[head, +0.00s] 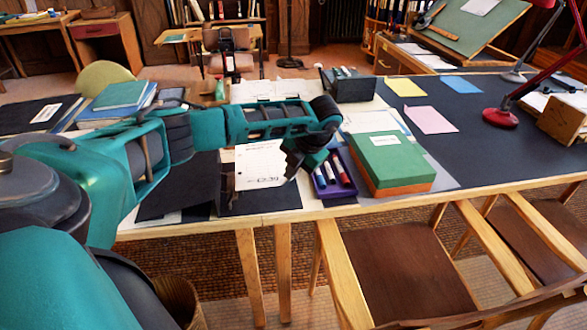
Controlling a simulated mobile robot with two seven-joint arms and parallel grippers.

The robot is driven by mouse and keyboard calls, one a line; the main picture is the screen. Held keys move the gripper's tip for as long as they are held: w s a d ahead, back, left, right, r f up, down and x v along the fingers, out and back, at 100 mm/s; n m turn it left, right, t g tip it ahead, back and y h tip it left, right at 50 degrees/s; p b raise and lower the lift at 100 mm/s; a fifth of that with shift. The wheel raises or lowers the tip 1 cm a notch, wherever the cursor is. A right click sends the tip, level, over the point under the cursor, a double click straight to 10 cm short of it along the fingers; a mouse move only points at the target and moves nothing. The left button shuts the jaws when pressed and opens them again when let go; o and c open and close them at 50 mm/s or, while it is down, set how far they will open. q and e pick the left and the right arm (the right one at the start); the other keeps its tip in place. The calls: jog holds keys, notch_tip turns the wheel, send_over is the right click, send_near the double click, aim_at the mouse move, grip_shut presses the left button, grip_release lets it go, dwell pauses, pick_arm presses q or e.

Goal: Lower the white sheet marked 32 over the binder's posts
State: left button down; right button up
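A white sheet (258,166) with printed lines and dark handwritten marks shows below my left forearm, over a black binder or folder (262,203) near the desk's front edge. I cannot read the marks surely as 32. The binder's posts are not visible; the sheet and my arm cover that area. My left gripper (303,166) points down at the sheet's right edge, beside a purple tray. Its fingers are dark and small, so I cannot tell whether they are open or grip the sheet. My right gripper is out of view.
The purple tray (345,189) holds several markers, close to the gripper. A green and orange box (391,160) stands to its right. Another black folder (172,192) lies to the left. Blue books (122,95) are stacked behind. A red lamp (500,117) stands at right. Chairs stand in front.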

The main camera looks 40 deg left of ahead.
pick_arm(q)
jog(key=shift+f+b, duration=1)
jog(key=shift+f, duration=0.85)
jog(key=shift+f+b, duration=0.35)
jog(key=shift+b, duration=0.05)
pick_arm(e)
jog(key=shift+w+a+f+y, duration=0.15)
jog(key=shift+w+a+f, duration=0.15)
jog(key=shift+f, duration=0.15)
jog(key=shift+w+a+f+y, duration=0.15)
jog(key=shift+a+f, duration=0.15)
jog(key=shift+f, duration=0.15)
pick_arm(q)
jog(key=c, duration=1.8)
grip_release()
jog(key=o, duration=0.5)
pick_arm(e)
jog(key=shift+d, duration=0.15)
